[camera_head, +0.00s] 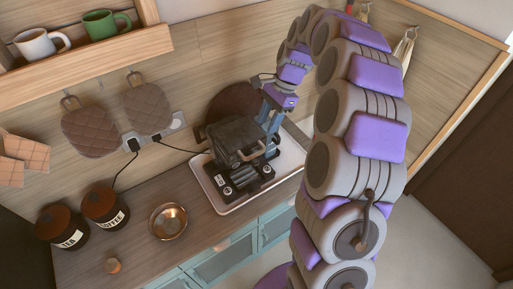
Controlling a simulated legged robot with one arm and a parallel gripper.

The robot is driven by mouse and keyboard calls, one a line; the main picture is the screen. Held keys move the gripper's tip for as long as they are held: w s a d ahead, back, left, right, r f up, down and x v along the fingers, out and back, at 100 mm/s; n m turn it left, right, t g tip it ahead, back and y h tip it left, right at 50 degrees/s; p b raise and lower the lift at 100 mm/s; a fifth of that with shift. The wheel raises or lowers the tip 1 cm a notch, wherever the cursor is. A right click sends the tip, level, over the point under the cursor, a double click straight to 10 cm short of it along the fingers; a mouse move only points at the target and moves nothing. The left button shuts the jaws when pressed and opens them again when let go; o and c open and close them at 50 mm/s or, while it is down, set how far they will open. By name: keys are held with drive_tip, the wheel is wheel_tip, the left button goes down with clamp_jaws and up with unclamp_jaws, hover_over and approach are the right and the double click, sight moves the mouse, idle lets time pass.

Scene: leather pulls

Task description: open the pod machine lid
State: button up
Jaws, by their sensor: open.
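The dark pod machine (246,179) stands on a white tray on the wooden counter.
The white tray (286,166) surrounds the machine. A copper bowl (168,221), a coffee canister (105,206) and a tea canister (61,227) stand to the left. A dark round board (232,99) leans behind. A black cord (183,149) runs to the wall socket. Mugs sit on a shelf above.

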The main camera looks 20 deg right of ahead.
sight(257, 152)
drive_tip(key=x, duration=1)
drive_tip(key=shift+d+f, duration=0.25)
drive_tip(key=shift+d, duration=0.05)
drive_tip(key=shift+s+a+f, duration=0.1)
drive_tip(key=shift+a+f, duration=0.4)
drive_tip(key=shift+f, duration=0.05)
drive_tip(key=shift+d, duration=0.25)
drive_tip(key=c, duration=0.4)
clamp_jaws()
